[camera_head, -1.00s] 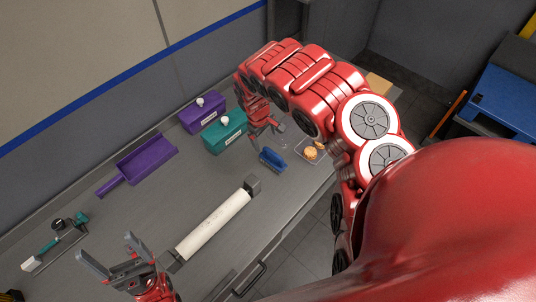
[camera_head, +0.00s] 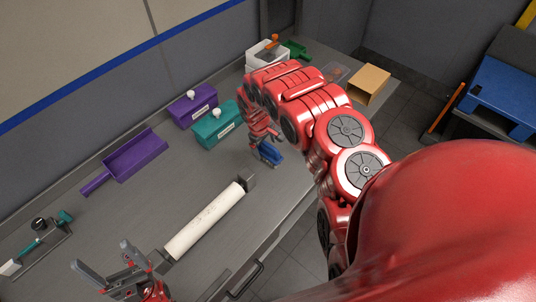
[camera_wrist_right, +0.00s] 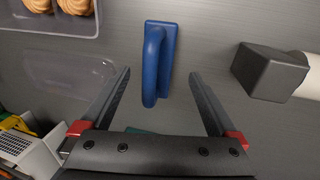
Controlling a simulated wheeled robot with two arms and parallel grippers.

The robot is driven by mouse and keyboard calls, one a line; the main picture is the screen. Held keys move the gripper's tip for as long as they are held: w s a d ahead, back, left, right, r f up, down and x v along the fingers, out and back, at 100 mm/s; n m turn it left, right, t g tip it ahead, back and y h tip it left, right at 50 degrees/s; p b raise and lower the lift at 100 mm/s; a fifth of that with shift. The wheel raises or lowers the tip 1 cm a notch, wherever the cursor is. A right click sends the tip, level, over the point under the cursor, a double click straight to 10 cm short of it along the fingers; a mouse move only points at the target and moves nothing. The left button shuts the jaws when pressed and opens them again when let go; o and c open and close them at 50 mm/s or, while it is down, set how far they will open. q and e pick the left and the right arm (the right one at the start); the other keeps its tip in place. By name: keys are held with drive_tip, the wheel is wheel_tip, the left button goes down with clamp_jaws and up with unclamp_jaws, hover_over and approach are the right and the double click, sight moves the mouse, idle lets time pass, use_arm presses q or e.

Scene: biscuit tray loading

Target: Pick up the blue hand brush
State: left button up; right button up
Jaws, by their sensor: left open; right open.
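The blue hand brush (camera_head: 270,152) lies on the grey bench near my right gripper (camera_head: 264,147). In the right wrist view the brush (camera_wrist_right: 158,62) has a looped blue handle pointing up at the camera. My right gripper (camera_wrist_right: 160,98) is open, with one finger on each side of the brush handle. I see a gap between each finger and the brush, so it is not held. My left gripper (camera_head: 108,270) is open and empty at the near left, over the bench's front part.
A white roller (camera_head: 205,222) in dark end blocks lies between the grippers. Purple (camera_head: 194,105) and teal (camera_head: 217,125) boxes and a purple dustpan (camera_head: 130,158) stand along the back. A biscuit tray (camera_wrist_right: 50,30) is close to the right gripper.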

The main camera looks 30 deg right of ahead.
sight(268, 153)
drive_tip(key=shift+s+d+f+p, duration=0.1)
drive_tip(key=shift+d+f+p, duration=0.1)
drive_tip(key=shift+f+p, duration=0.4)
drive_tip(key=shift+d+f+p, duration=0.2)
drive_tip(key=shift+f+p, duration=0.1)
drive_tip(key=shift+f, duration=0.55)
drive_tip(key=shift+d+f+p, duration=0.2)
drive_tip(key=shift+f+p, duration=0.05)
drive_tip(key=shift+f, duration=0.55)
clamp_jaws()
